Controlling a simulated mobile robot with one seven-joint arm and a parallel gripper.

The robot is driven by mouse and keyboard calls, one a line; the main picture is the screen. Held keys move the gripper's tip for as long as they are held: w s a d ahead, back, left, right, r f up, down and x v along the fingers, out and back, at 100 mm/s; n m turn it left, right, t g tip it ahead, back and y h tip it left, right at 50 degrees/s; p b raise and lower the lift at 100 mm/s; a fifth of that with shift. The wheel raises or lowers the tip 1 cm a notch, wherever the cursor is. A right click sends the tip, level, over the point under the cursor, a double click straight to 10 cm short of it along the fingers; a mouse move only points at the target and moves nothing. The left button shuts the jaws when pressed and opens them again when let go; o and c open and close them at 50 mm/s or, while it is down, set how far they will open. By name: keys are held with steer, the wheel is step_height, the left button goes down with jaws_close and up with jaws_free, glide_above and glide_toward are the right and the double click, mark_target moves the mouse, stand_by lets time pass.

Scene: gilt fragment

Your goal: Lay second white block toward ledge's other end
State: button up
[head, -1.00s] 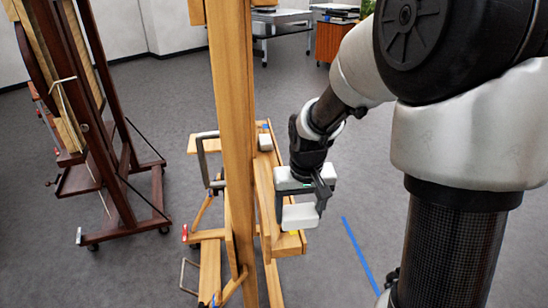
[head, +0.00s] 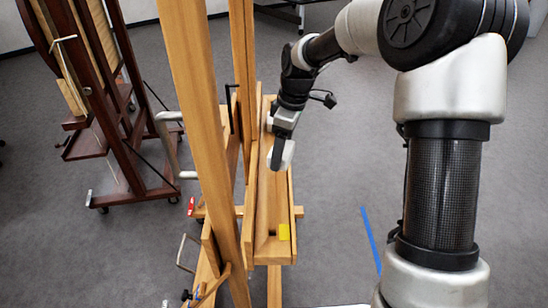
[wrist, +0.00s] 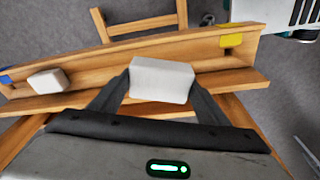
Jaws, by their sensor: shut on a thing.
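My gripper (head: 280,160) is shut on a white block (wrist: 161,80), which also shows in the head view (head: 288,153). The block is over the wooden easel ledge (head: 270,195), between its two ends. I cannot tell whether it touches the ledge. Another white block (wrist: 47,81) lies on the ledge toward the left end in the wrist view, near a blue mark (wrist: 5,78). In the head view that block (head: 270,121) is partly hidden behind my gripper. A yellow mark (head: 284,232) is at the ledge's near end, also in the wrist view (wrist: 231,40).
The easel's tall wooden posts (head: 190,110) stand just left of the ledge. A dark wooden easel (head: 105,130) stands farther left. Blue tape (head: 371,238) lies on the open grey floor to the right.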

steer(key=w+a+n, duration=0.1)
steer(key=a+f+n, duration=0.1)
steer(key=n, duration=0.1)
steer(key=shift+w+b, duration=0.35)
glide_above(271, 182)
steer(key=shift+n+g, duration=0.3)
steer(key=f, duration=0.5)
steer(key=shift+d+f, duration=0.15)
steer(key=shift+d, duration=0.15)
steer(key=shift+f, duration=2.15)
steer(key=shift+f+b, duration=0.2)
steer(key=shift+b, duration=0.15)
steer(key=o, duration=1)
steer(key=shift+o, duration=0.2)
